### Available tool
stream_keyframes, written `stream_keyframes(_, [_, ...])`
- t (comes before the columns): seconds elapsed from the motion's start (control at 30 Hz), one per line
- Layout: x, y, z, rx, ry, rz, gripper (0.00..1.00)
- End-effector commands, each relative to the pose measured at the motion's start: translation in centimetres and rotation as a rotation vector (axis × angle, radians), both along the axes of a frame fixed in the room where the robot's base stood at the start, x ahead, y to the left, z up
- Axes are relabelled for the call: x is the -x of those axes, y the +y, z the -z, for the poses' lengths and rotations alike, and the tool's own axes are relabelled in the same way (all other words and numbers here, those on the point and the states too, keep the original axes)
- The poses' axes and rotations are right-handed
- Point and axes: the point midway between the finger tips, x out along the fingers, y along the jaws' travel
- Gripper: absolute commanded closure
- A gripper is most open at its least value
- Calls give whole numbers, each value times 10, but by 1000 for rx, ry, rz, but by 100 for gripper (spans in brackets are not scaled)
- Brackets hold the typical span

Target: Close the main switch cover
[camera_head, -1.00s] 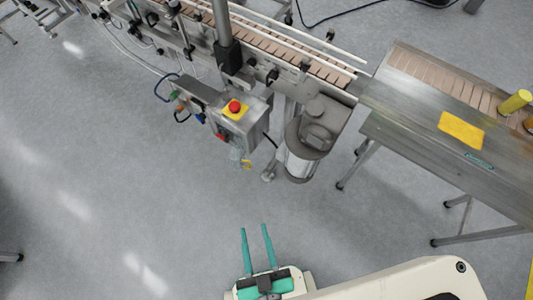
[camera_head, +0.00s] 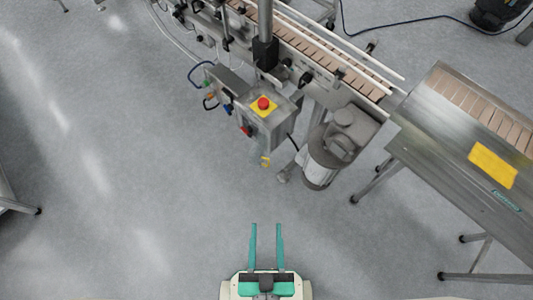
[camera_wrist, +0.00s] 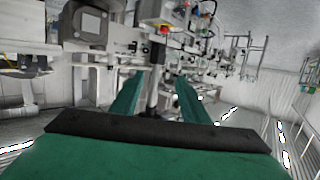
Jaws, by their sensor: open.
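The grey control box (camera_head: 268,122) hangs on the near side of the conveyor machine. Its top carries a red button on a yellow plate (camera_head: 263,104). A small red switch (camera_head: 246,131) sits on its front face. A pale, see-through piece, probably the switch cover (camera_head: 254,148), hangs below the switch and looks open; its edges are hard to make out. A yellow tag-like part (camera_head: 265,161) hangs beside it. My gripper (camera_head: 266,226) is open and empty, below and apart from the box. In the wrist view its green fingers (camera_wrist: 158,82) point towards the machine.
A grey motor (camera_head: 325,155) stands out from the machine right of the box. A steel table (camera_head: 430,135) with a yellow plate is farther right. Cables and coloured fittings (camera_head: 212,98) lie left of the box. The floor (camera_head: 150,200) between gripper and box is clear.

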Motion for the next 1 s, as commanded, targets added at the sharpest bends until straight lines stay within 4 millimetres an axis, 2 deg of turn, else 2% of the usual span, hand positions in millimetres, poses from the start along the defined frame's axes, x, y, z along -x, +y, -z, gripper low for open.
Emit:
stream_keyframes(0.03, [-1, 0, 1, 0, 2, 1, 72])
stream_keyframes(0.13, [-5, -4, 13, 2, 22, 11, 96])
stream_keyframes(0.17, [-8, -6, 20, 3, 33, 17, 100])
stream_keyframes(0.37, [-39, -29, 92, 2, 172, 69, 100])
stream_keyframes(0.6, [-83, -58, 177, -34, 365, 109, 100])
stream_keyframes(0.8, [-123, -78, 228, -92, 512, 105, 100])
stream_keyframes(1.0, [-167, -93, 259, -168, 640, 63, 100])
